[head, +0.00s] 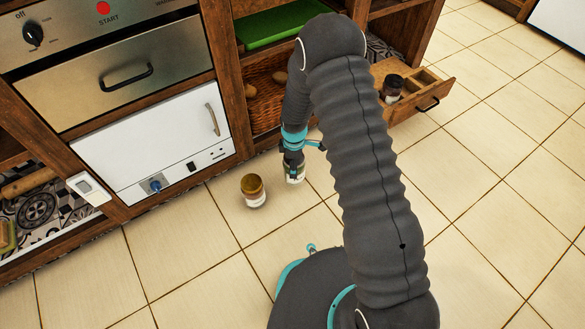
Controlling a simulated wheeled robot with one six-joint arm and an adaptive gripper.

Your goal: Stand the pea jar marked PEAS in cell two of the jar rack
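My gripper (293,160) points down at a small glass jar (294,177) with greenish contents, low over the tiled floor in front of the cabinet. The fingers are at the jar's top, but they are too small and dark to show whether they grip it. I cannot tell whether this jar touches the floor. A second jar (255,196) with a gold-brown lid and pale contents stands upright on the floor to its left. No PEAS marking is readable. A wooden open drawer with dividers (433,82), possibly the jar rack, is at the right. A dark-lidded jar (391,91) stands in it.
A wicker basket (262,92) with brown round items sits in the cabinet, below a green tray (285,27). An oven front (120,75) and a white appliance (150,150) are at the left. The tiled floor at the right is clear.

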